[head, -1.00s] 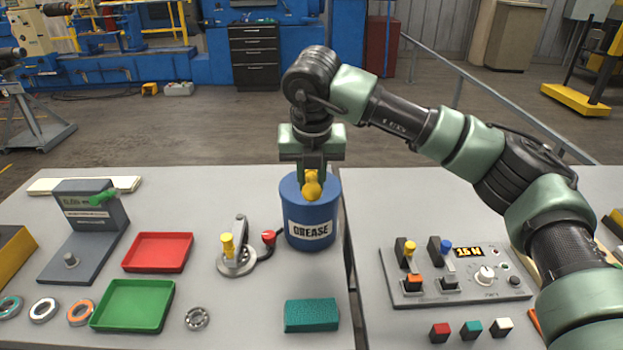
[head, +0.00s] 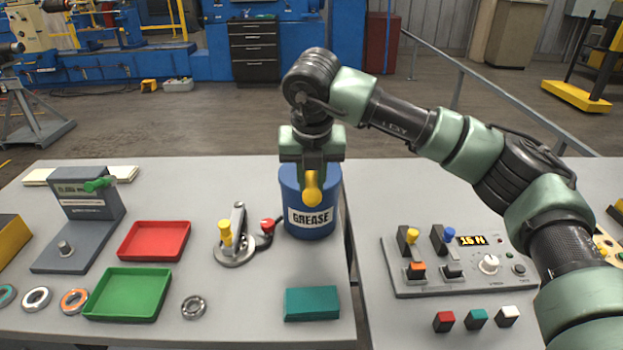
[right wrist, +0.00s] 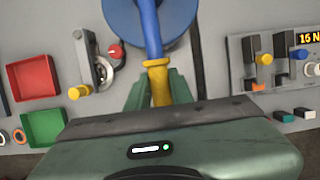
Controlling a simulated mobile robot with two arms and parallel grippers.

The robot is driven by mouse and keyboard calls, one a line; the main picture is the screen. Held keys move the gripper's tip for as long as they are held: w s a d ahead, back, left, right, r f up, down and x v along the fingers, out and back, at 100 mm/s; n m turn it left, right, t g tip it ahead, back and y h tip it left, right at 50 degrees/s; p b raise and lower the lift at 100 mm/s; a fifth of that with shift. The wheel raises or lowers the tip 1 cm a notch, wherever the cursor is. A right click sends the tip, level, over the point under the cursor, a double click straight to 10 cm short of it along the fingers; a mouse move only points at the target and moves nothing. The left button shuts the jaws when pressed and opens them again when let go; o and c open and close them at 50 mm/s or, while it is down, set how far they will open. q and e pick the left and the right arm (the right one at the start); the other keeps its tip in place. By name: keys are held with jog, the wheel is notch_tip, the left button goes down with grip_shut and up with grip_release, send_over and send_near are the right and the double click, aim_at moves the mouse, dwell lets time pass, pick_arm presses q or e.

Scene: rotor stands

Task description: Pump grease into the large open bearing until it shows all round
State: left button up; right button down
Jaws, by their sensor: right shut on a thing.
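The blue grease drum (head: 293,222) stands near the table's back right edge, with a yellow-ended pump handle (head: 313,191). My right gripper (head: 313,170) is shut on the yellow grip; the right wrist view shows the handle's blue bar (right wrist: 150,32) running from it over the drum. Left of the drum is a round metal fixture (head: 236,254) with a yellow knob and a lever; a red-ended part (head: 267,225) on a dark hose lies beside it. A grey open bearing (head: 193,307) lies nearer the front. I cannot tell if the fixture holds a bearing or shows grease.
A red tray (head: 154,240), a green tray (head: 127,294) and several coloured rings (head: 37,298) lie left. A teal block (head: 312,304) is in front of the drum. A grey control panel (head: 456,285) stands right, across a table gap.

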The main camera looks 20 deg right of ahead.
aim_at(311, 173)
jog(key=shift+f, duration=0.55)
jog(key=shift+w+d+r+p, duration=0.15)
jog(key=shift+r+p, duration=1)
jog(key=shift+r, duration=1.55)
jog(key=c, duration=1.2)
grip_release()
jog(key=shift+o, duration=0.2)
notch_tip(311, 173, up, 7)
jog(key=p, duration=0.3)
jog(key=shift+p, duration=0.3)
